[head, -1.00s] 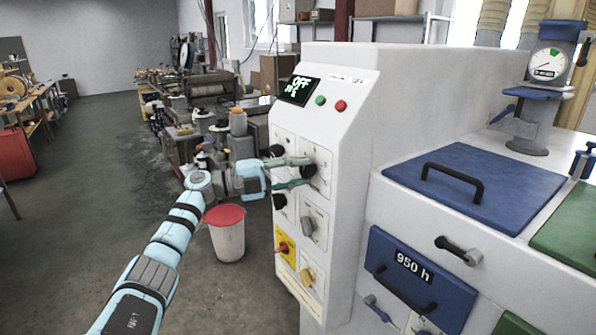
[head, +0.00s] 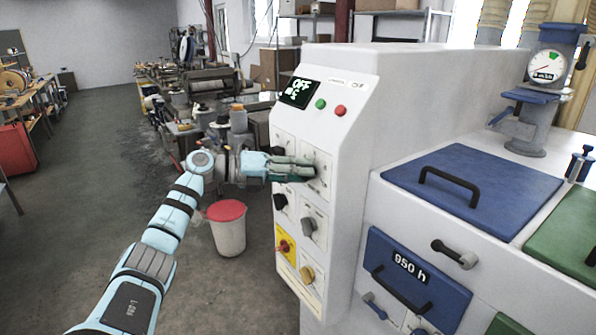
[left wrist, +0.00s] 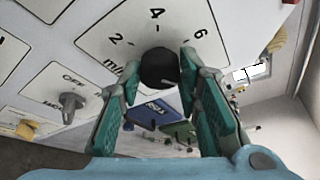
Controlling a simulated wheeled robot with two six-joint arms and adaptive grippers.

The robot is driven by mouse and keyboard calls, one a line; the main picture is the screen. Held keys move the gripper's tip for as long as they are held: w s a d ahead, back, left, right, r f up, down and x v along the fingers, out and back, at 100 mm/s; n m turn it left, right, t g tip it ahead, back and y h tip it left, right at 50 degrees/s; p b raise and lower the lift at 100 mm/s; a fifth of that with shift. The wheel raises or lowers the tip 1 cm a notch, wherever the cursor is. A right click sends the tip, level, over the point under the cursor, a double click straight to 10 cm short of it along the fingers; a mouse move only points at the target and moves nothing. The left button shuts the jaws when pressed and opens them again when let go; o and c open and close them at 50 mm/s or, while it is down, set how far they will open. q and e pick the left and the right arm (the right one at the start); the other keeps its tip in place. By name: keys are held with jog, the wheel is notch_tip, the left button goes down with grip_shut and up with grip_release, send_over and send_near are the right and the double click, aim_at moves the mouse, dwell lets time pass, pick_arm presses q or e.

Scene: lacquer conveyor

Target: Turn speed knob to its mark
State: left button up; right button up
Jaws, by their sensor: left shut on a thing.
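The speed knob (left wrist: 158,68) is a dark round knob on a white plate marked 2, 4, 6 and partly visible "m/min" (left wrist: 112,28) in the left wrist view. My left gripper (left wrist: 160,76) has its teal-padded fingers on either side of the knob and is shut on it. In the head view my left gripper (head: 314,170) reaches from the left to the upper right plate of the control panel (head: 350,100), and its fingers hide the knob. I cannot make out where the knob's pointer stands. My right gripper is not in view.
The display (head: 299,92) reads OFF, beside a green button (head: 320,104) and a red button (head: 341,110). Other knobs, including a grey one (head: 308,226) and a yellow one (head: 307,274), sit below. A red-lidded bucket (head: 228,232) stands on the floor under my arm.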

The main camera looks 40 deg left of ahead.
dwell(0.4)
pick_arm(q)
jog(key=o, duration=1.1)
jog(key=shift+o, duration=0.2)
jog(key=v, duration=1.2)
jog(key=shift+w, duration=0.1)
